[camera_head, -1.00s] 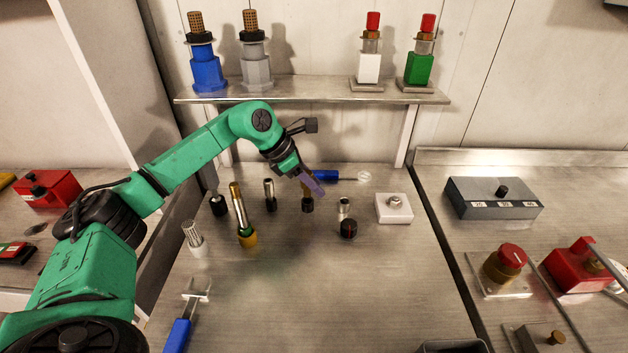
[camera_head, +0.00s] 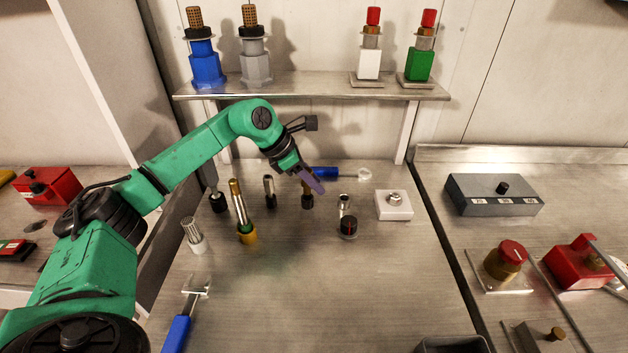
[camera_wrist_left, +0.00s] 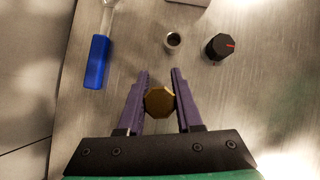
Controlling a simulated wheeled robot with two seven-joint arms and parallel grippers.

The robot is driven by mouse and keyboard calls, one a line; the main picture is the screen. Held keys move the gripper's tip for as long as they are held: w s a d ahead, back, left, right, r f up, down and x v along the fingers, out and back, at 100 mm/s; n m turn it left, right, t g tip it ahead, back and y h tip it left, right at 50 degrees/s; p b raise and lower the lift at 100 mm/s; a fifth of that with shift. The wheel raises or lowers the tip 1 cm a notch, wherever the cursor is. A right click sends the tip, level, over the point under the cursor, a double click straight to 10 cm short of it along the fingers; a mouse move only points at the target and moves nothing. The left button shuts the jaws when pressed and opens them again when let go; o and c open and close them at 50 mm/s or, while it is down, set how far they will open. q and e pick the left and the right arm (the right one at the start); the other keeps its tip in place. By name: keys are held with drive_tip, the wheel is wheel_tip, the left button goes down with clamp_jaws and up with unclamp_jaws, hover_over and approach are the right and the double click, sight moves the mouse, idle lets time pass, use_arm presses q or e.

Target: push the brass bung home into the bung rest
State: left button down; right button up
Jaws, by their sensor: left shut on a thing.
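My left gripper (camera_head: 313,182) is over the middle of the steel bench, its purple fingers pointing down. In the left wrist view its jaws (camera_wrist_left: 161,72) are shut on the brass bung (camera_wrist_left: 159,101), seen end-on as an octagonal brass face between the fingers. In the head view only a sliver of brass (camera_head: 306,187) shows beside the fingers. A short black piece (camera_head: 307,202), perhaps the bung rest, stands directly below it. I cannot tell how deep the bung sits, since the fingers hide part of it. My right gripper is not in view.
Close right stand a small metal cylinder (camera_head: 344,202) and a black knob with a red mark (camera_head: 348,227). Left stand a black-based pin (camera_head: 269,193) and a tall brass-collared rod (camera_head: 241,212). A blue-handled tool (camera_head: 326,173) lies behind.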

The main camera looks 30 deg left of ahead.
use_arm(q)
drive_tip(key=shift+f+b, duration=1.4)
drive_tip(key=shift+f, duration=0.45)
drive_tip(key=c, duration=0.5)
unclamp_jaws()
drive_tip(key=b+v, duration=0.1)
drive_tip(key=v, duration=1.3)
drive_tip(key=shift+r, duration=0.3)
drive_tip(key=shift+s+a, duration=0.1)
